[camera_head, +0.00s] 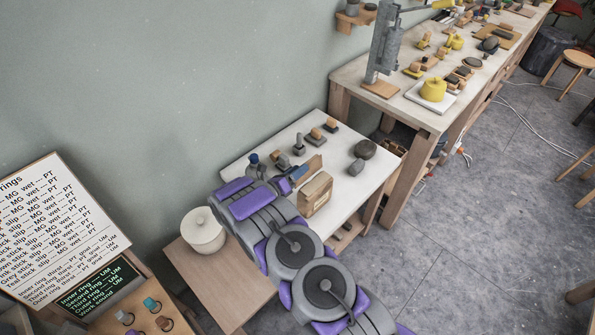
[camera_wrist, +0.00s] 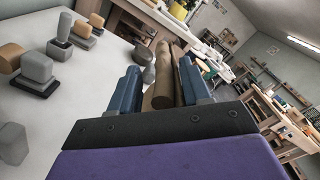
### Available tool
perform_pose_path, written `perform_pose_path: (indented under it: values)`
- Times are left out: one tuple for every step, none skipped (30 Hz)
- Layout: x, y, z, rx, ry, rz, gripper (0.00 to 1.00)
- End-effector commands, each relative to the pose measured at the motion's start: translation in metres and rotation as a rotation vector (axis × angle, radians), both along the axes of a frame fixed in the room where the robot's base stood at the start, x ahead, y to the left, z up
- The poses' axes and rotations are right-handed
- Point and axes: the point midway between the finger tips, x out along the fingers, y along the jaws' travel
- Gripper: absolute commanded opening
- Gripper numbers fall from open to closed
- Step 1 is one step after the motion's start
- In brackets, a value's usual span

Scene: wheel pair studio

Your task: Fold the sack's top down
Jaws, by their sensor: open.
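A small brown sack (camera_head: 317,196) stands on the white table top, with a tan upper edge (camera_head: 307,170) rising at its back left. My gripper (camera_head: 288,180) is beside the sack's top, on its left in the head view. In the wrist view the blue fingers of my gripper (camera_wrist: 161,84) are spread apart. The tan sack top (camera_wrist: 163,76) shows between and beyond them. Whether either finger touches it I cannot tell. The sack's lower part is hidden in the wrist view.
Several small blocks and stamps, such as a grey-based one (camera_head: 298,146), stand behind the sack. Dark rounded pieces (camera_head: 362,153) lie to its right. A long cluttered workbench (camera_head: 430,122) is at right.

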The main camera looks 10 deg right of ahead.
Motion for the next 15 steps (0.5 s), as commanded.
perform_pose_path:
  values:
    - [0.0014,-0.003,-0.0001,0.001,0.0,-0.001,0.47]
    - [0.0021,-0.004,0.0001,0.001,0.0,-0.001,0.47]
    - [0.0028,-0.0048,0.0001,0.001,0.0,0.001,0.47]
    - [0.0031,-0.005,0.0001,0.001,0.0,0.001,0.47]
    - [0.0032,-0.0051,0.0001,0.001,0.0,0.001,0.47]
    - [0.0033,-0.0047,0.0002,0.0,0.0,0.0,0.47]
    - [0.0033,-0.0044,0.0002,-0.001,0.0,0.001,0.47]
    - [0.0032,-0.0038,0.0001,-0.001,0.0,0.001,0.47]
    - [0.0032,-0.0033,0.0001,-0.002,0.001,0.0,0.47]
    - [0.0032,-0.0028,0.0001,-0.003,0.0,0.001,0.47]
    - [0.0031,-0.0024,0.0,-0.003,0.0,0.001,0.47]
    - [0.0031,-0.0022,0.0,-0.003,0.0,0.001,0.44]
    - [0.003,-0.0021,0.0,-0.003,0.001,0.001,0.41]
    - [0.003,-0.0021,0.0,-0.003,0.001,0.001,0.38]
    - [0.0031,-0.0021,-0.0001,-0.003,0.001,0.001,0.34]
